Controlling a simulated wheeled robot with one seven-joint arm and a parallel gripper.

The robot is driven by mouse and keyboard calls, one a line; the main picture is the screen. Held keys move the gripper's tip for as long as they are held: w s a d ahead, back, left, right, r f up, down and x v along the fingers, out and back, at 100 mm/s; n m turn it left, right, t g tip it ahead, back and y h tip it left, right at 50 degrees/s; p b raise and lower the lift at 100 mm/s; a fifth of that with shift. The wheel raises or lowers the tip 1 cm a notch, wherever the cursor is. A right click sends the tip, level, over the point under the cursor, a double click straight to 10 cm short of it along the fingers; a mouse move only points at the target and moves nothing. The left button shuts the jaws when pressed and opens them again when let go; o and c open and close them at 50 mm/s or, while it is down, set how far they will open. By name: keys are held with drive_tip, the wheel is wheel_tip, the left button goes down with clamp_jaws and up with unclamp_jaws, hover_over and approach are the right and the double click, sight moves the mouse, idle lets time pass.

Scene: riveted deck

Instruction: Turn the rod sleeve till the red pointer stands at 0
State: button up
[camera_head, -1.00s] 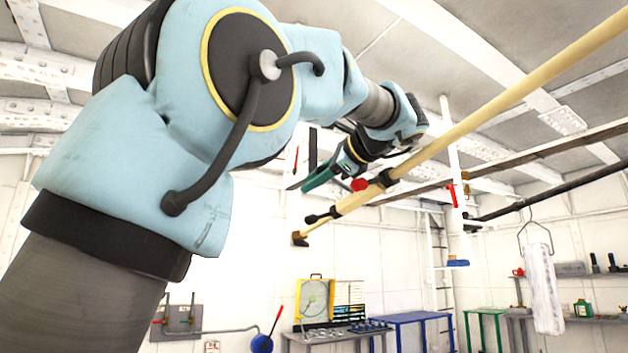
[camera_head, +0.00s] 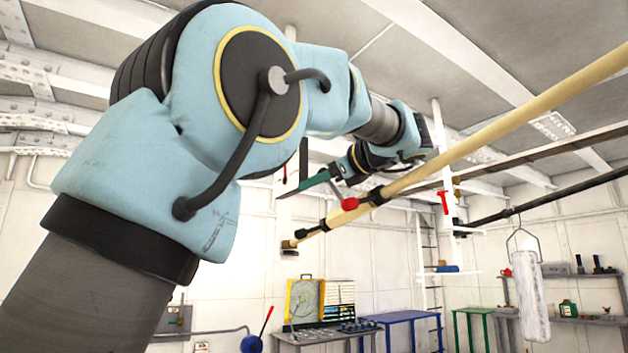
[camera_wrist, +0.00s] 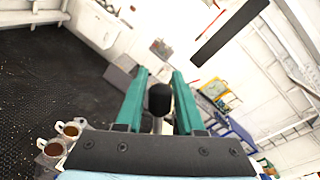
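A long cream rod (camera_head: 520,119) slants from the upper right down to the middle of the head view. A thicker sleeve (camera_head: 345,212) with black rings sits near its lower end. A red knob (camera_head: 350,204) shows at the sleeve. I cannot make out a pointer or scale marks for certain. My gripper (camera_head: 318,182), with teal fingers, is just left of and above the sleeve. In the wrist view my gripper (camera_wrist: 160,72) is open. A black rounded knob (camera_wrist: 160,92) shows between its fingers, with a gap on each side. I cannot tell its depth.
A black bar (camera_wrist: 230,32) crosses the wrist view's upper right. A dark pipe (camera_head: 560,197) and a hanging white cylinder (camera_head: 532,294) are at right. A blue table (camera_head: 408,317), a green table (camera_head: 474,312) and a yellow case (camera_head: 306,300) stand behind, below the arm.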

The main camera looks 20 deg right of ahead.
drive_tip(key=shift+o, duration=1.4)
drive_tip(key=b+v, duration=0.2)
drive_tip(key=v, duration=0.8)
drive_tip(key=shift+s+d, duration=0.15)
drive_tip(key=shift+s, duration=0.15)
